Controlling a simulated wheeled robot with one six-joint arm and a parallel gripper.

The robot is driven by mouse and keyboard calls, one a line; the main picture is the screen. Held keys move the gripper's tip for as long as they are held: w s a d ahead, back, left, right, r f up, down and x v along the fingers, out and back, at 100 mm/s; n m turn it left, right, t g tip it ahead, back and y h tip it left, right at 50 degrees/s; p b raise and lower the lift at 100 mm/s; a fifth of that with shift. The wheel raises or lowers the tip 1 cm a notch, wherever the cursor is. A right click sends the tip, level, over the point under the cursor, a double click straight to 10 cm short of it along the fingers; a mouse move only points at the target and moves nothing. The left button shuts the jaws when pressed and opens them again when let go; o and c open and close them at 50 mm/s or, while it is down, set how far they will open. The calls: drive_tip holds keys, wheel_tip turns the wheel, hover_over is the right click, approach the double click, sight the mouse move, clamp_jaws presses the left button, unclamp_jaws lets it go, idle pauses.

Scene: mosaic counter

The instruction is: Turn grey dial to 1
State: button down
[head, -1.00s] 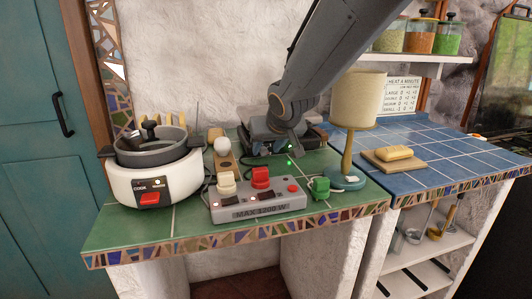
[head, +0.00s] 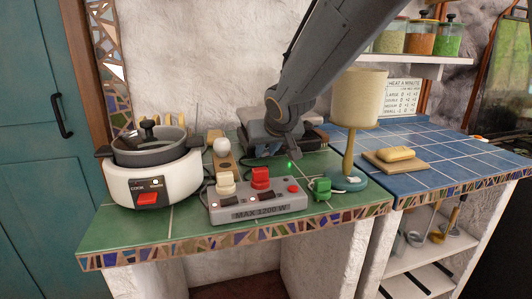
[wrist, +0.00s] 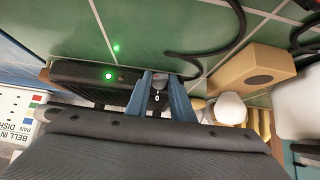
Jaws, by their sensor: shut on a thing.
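The grey dial (wrist: 158,83) sits between my gripper's two blue-grey fingers in the wrist view, and a white "0" shows beside it. My gripper (wrist: 161,77) is shut on the dial. The dial is on the front of a low black box (wrist: 85,77) with a lit green lamp (wrist: 108,76). In the head view my gripper (head: 287,153) reaches down at the back of the green counter. It hides the dial and part of the box there. I cannot read the dial's pointer clearly.
A grey power strip (head: 258,206) with red and cream plugs lies in front of my gripper. A white cooker (head: 150,185) stands left, a lamp (head: 352,110) right. A black cable (wrist: 225,45) runs close to the fingers. The blue-tiled counter is mostly clear.

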drive_tip(key=shift+a+f+n+h+b, duration=0.25)
drive_tip(key=shift+h+b, duration=0.25)
drive_tip(key=shift+b, duration=4.2)
drive_tip(key=b, duration=0.3)
drive_tip(key=shift+n+t+h+b, duration=0.35)
drive_tip(key=shift+t+h, duration=0.05)
drive_tip(key=shift+a+b, duration=0.1)
drive_tip(key=shift+b, duration=0.35)
drive_tip(key=shift+h+b, duration=0.4)
drive_tip(key=shift+s+r, duration=0.1)
drive_tip(key=c, duration=1.6)
unclamp_jaws()
drive_tip(key=shift+r, duration=0.1)
drive_tip(key=shift+o, duration=0.2)
drive_tip(key=shift+s+r, duration=0.1)
